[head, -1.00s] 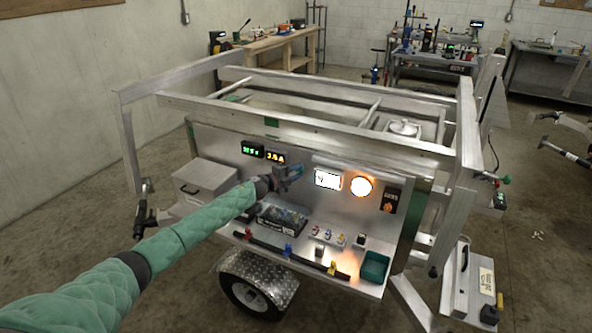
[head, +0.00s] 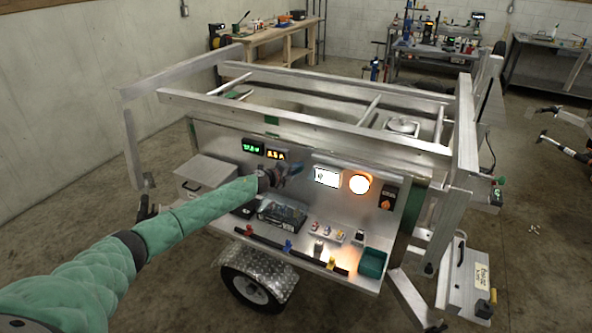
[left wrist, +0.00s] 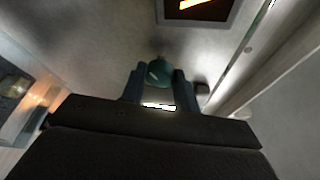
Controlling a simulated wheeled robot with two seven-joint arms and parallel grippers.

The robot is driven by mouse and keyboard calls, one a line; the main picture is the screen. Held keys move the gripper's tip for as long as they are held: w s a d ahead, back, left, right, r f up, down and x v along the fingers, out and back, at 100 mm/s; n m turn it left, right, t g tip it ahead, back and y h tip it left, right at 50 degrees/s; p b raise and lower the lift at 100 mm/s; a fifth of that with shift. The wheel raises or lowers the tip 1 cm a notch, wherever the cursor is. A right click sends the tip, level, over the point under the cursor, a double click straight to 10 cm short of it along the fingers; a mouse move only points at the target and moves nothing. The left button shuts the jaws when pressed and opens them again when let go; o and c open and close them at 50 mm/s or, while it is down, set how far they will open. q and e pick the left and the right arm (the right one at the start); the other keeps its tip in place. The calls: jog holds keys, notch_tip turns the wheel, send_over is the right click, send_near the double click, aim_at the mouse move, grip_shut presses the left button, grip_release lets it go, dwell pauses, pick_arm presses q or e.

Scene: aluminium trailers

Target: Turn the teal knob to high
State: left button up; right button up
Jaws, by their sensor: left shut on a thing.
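The teal knob (left wrist: 159,72) shows in the left wrist view on the metal panel, between the fingertips of my left gripper (left wrist: 159,88). A pale mark shows on its face. My left gripper (head: 284,172) is shut on the knob. In the head view the gripper is in front of the panel (head: 225,143), below the green and amber displays, and the knob is hidden or too small to make out. My right gripper cannot be made out.
Two lit displays (head: 276,154) sit above my left gripper. A white screen (head: 327,177) and a round glowing lamp (head: 359,184) are to its right. A shelf below holds a dark tray (head: 281,217), small coloured parts and a teal bin (head: 372,263). A metal box (head: 205,172) stands at left.

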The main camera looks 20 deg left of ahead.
pick_arm(q)
jog(key=shift+d+f, duration=0.1)
jog(key=shift+f, duration=0.1)
jog(key=o, duration=1)
jog(key=shift+r, duration=0.1)
jog(key=shift+c, duration=0.2)
jog(key=shift+s+a, duration=0.2)
jog(key=shift+s, duration=0.05)
jog(key=b+v, duration=0.2)
jog(key=v, duration=0.5)
pick_arm(e)
jog(key=w, duration=0.1)
jog(key=w+a+r, duration=0.1)
jog(key=w, duration=0.1)
jog(key=w+r, duration=0.1)
jog(key=shift+w+a, duration=0.15)
jog(key=shift+w, duration=0.15)
pick_arm(q)
jog(key=shift+r, duration=0.1)
